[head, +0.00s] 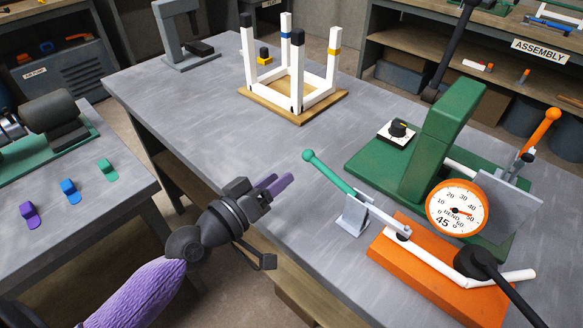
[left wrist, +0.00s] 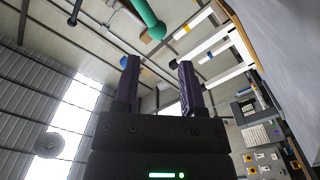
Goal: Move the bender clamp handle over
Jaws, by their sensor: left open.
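The bender has an orange base (head: 440,275) at the table's front right. A clamp handle with a teal grip and ball end (head: 330,172) runs from a pivot on this base up to the left, past a small grey bracket (head: 352,214). My left gripper (head: 280,185) is open and empty, left of the teal grip and apart from it in the head view. In the left wrist view, the open fingers (left wrist: 160,85) point up, and the teal grip (left wrist: 150,18) shows beyond them at the top. My right gripper is not in view.
A green machine (head: 440,145) with an orange-rimmed dial (head: 456,208) marked 45 stands behind the orange base. A second handle with an orange grip (head: 540,128) rises at right. A white chair frame (head: 290,75) stands on a wooden board. The grey tabletop (head: 215,120) is clear at left.

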